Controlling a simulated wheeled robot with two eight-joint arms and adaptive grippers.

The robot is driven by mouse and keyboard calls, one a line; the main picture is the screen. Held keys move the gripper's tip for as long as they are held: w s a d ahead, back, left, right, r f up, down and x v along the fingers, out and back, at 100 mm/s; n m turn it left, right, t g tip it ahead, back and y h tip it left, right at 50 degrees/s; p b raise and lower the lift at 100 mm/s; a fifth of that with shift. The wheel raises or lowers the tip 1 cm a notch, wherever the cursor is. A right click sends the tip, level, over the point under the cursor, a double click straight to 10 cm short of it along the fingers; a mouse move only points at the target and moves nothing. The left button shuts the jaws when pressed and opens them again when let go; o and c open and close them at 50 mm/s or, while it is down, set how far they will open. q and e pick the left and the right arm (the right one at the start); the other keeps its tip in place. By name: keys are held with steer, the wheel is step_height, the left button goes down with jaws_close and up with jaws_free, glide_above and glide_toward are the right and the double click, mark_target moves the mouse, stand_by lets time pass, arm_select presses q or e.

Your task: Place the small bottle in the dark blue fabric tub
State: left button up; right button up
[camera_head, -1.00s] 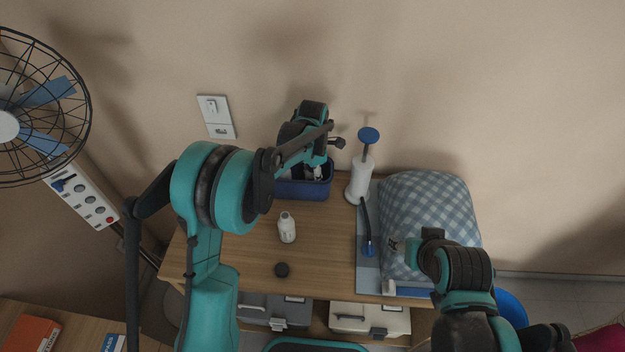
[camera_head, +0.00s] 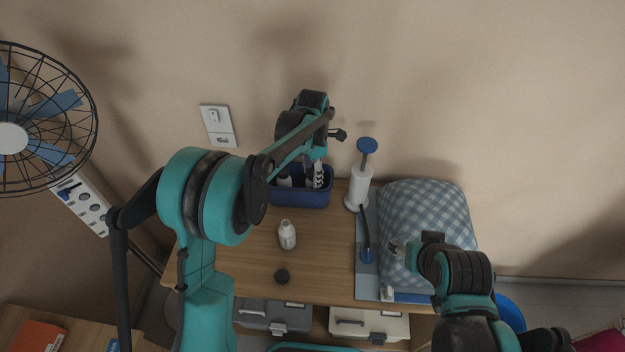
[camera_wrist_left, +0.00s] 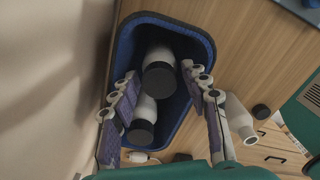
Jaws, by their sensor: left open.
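The dark blue fabric tub (camera_head: 301,199) stands at the back of the wooden table; its rim (camera_wrist_left: 207,42) fills the middle of the left wrist view. Inside lie two white bottles with dark caps, one farther up (camera_wrist_left: 160,56) and one lower (camera_wrist_left: 145,108). My left gripper (camera_head: 318,176) is open over the tub, its fingers (camera_wrist_left: 160,73) apart on either side of the bottles, gripping neither. Another white bottle (camera_head: 287,235) stands on the table in front of the tub, and it also shows in the left wrist view (camera_wrist_left: 239,117). My right gripper (camera_head: 398,249) is by the checked pillow, its fingers unclear.
A checked pillow (camera_head: 428,225) fills the table's right side. Storage boxes (camera_head: 369,324) sit below; a fan (camera_head: 45,120) stands left.

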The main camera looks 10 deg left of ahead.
arm_select(q)
step_height(320, 180, up, 6)
steer(key=shift+r+p, duration=0.1)
steer(key=shift+p, duration=0.55)
steer(key=s+a+r+m+t, duration=0.2)
steer(key=s+a+r+m, duration=0.3)
steer(key=s+r+m, duration=0.15)
steer(key=s+a+f+m+t, duration=0.1)
steer(key=s+a+m+t, duration=0.1)
steer(key=s+m, duration=0.7)
steer(key=s+a+f+m+t, duration=0.1)
steer(key=s+a+m+t, duration=0.2)
steer(key=s+m, duration=0.5)
steer(key=s+a, duration=0.1)
steer(key=s, duration=0.1)
steer(key=shift+s+a+m, duration=0.25)
steer(key=shift+s+m, duration=0.1)
